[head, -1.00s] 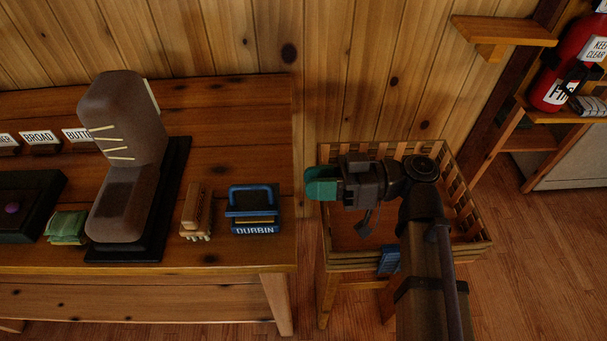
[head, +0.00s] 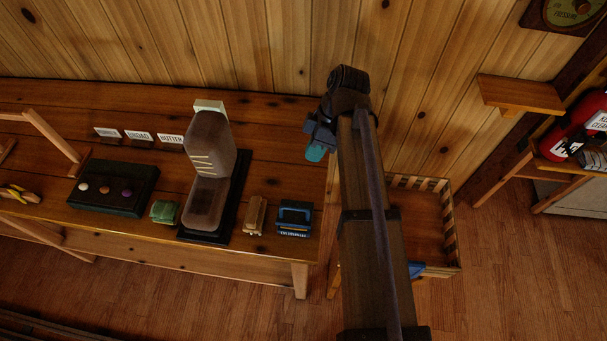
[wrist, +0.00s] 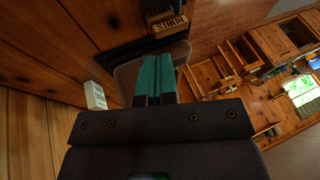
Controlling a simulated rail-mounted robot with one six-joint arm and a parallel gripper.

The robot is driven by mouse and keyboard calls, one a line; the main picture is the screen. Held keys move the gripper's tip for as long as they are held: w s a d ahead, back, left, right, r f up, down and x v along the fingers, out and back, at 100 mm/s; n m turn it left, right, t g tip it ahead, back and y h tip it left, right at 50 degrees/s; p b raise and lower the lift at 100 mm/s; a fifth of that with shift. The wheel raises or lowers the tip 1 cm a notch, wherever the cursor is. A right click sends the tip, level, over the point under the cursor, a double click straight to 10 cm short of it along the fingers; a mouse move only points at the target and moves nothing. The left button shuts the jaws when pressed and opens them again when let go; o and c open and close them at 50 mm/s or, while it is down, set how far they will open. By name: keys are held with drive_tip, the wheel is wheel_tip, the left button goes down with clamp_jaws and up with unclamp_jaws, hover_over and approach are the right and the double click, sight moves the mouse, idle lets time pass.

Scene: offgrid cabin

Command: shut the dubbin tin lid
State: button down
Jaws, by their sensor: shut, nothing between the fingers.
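The dubbin tin (head: 294,232) is a small blue tin with a lettered front, standing near the right end of the workbench in the head view. Its blue lid (head: 296,207) appears raised at the back of the tin, with a bar along its top. My gripper (head: 316,153) has teal fingertips and is above and behind the tin, apart from it. In the wrist view the teal fingers (wrist: 155,75) are together, with nothing held. I cannot make out the tin for certain in the wrist view.
A tan brush (head: 255,216) stands just left of the tin, then the tall brown boot (head: 209,180) on a black base. A green folded cloth (head: 164,212) and a dark box with knobs (head: 113,188) are further left. A slatted crate (head: 450,245) is right of the bench.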

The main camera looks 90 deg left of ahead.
drive_tip(key=b+x, duration=0.3)
drive_tip(key=x, duration=0.1)
drive_tip(key=d+b+x, duration=0.1)
drive_tip(key=b+x, duration=0.2)
drive_tip(key=x, duration=0.1)
drive_tip(key=b+x, duration=0.4)
drive_tip(key=shift+w+d, duration=0.25)
drive_tip(key=shift+d, duration=0.5)
